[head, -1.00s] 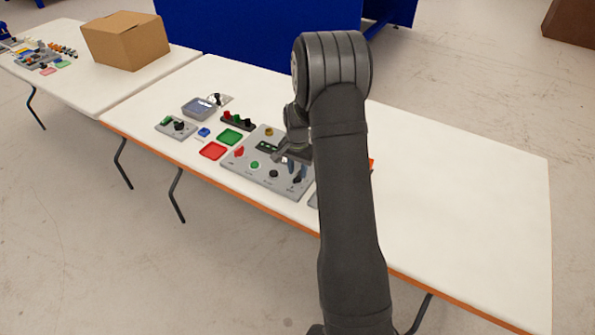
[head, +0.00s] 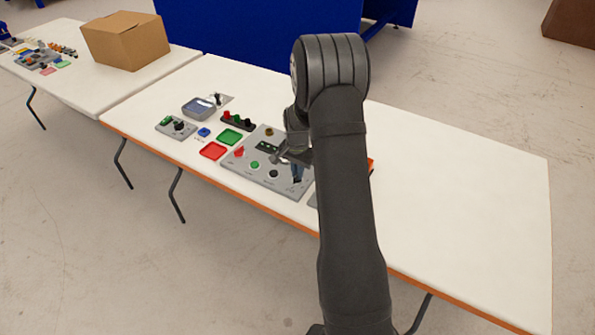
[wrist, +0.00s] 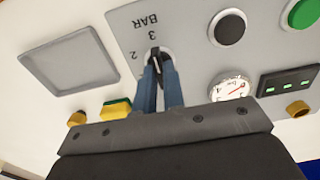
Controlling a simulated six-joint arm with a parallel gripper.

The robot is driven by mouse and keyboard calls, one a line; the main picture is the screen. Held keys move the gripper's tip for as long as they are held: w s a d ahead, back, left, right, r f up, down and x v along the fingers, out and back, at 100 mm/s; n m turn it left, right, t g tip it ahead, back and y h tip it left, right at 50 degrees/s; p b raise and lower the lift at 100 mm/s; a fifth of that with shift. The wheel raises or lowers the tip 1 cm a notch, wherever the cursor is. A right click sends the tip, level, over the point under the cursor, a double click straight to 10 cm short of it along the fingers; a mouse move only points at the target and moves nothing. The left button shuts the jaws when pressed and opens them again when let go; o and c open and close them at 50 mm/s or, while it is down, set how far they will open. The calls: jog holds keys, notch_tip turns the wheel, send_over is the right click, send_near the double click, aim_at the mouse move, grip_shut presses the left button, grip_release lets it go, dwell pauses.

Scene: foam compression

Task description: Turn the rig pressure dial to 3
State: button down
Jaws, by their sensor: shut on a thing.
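The pressure dial (wrist: 156,57) is a black knob on the grey rig panel (head: 235,165), beside printed marks 2, 3 and BAR. In the wrist view its upper end points towards the 3; its exact setting is hard to read. My gripper (wrist: 158,70) has its two blue fingers shut on the dial, one on each side. In the head view my gripper (head: 297,178) is low over the panel's right part, and it hides the dial.
A black button (wrist: 230,27) and a green button (wrist: 304,13) are near the dial. A grey square plate (wrist: 68,60) and a yellow-green block (wrist: 117,108) lie beside the panel. Red (head: 213,151) and green trays (head: 229,137) stand left. The table's right half (head: 460,210) is clear.

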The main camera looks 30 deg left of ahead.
jog(key=c, duration=1.5)
grip_release()
jog(key=shift+r, duration=0.15)
notch_tip(320, 180, up, 17)
jog(key=shift+r, duration=0.1)
notch_tip(320, 180, down, 17)
jog(key=shift+f, duration=0.2)
